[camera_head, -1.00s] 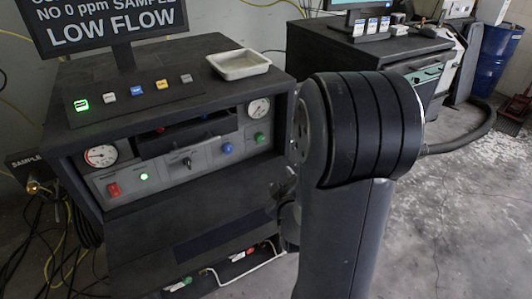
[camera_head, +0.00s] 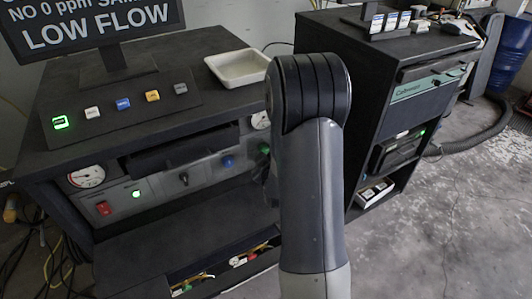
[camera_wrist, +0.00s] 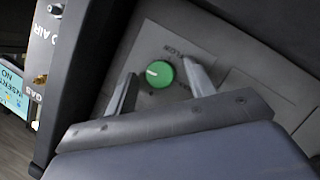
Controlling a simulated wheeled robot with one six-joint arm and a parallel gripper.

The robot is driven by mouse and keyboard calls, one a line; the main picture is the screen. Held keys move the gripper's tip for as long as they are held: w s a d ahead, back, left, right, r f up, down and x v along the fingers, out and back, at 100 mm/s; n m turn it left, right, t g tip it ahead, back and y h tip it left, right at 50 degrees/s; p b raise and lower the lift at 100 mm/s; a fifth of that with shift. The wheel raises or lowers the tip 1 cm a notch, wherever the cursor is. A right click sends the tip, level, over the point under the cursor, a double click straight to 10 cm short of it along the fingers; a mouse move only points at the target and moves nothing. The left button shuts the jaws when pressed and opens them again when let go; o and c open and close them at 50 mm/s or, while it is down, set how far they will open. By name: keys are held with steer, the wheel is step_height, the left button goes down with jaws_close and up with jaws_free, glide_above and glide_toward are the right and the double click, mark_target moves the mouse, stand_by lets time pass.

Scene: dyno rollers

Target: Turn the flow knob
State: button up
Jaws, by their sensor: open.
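The flow knob (camera_wrist: 159,74) is round and green with a pale mark, set in a grey panel with "FLOW" lettering beside it. In the head view a small part of the green knob (camera_head: 264,148) shows at the panel's right end, beside my arm. My gripper (camera_wrist: 157,72) is open, its two fingers on either side of the knob in the wrist view. A gap shows between the left finger and the knob; the right finger looks close to it, and I cannot tell whether they touch. In the head view my gripper is hidden behind my arm.
The grey panel (camera_head: 160,188) also has gauges, a red switch (camera_head: 103,208) and a blue knob (camera_head: 228,161). A white tray (camera_head: 238,78) sits on the dark console top. A second dark cabinet (camera_head: 365,100) stands to the right.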

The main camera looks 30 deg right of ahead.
steer(key=c, duration=1)
